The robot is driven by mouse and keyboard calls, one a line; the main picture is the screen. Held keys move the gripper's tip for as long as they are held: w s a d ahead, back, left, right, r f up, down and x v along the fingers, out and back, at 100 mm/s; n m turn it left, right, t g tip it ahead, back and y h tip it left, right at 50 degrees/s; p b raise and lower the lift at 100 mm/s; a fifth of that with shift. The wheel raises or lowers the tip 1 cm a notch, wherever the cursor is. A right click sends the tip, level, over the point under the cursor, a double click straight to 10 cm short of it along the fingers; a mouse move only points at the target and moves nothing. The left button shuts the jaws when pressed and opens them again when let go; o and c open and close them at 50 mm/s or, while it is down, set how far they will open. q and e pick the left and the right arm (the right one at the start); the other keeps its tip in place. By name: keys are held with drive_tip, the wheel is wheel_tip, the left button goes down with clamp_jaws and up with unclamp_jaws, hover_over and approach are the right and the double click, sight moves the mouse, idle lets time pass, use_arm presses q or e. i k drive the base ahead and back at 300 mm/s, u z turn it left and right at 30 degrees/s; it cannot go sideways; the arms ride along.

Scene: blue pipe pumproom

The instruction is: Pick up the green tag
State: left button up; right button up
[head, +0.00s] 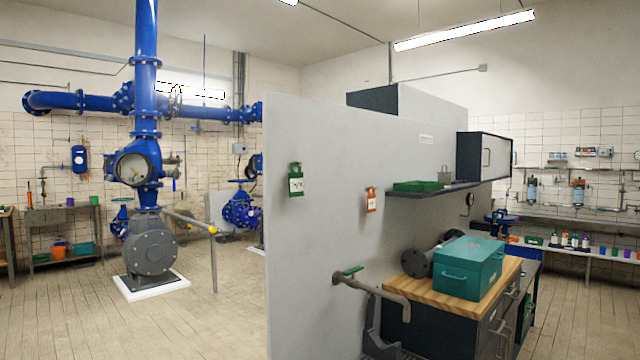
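A green tag (296,179) with a white label hangs on the grey partition wall (330,240), near the wall's left end in the head view. An orange-red tag (371,200) of similar shape hangs on the same wall to its right and a little lower. Nothing covers the green tag. Neither of my grippers shows in the head view.
A wood-topped cabinet (412,289) with a teal toolbox (469,267) stands against the partition on the right. A pipe with a green-handled valve (353,270) sticks out below the tags. A grey pump (150,250) stands at left.

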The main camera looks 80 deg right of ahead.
sight(296, 187)
drive_tip(key=z, duration=3.25)
drive_tip(key=i, duration=1.65)
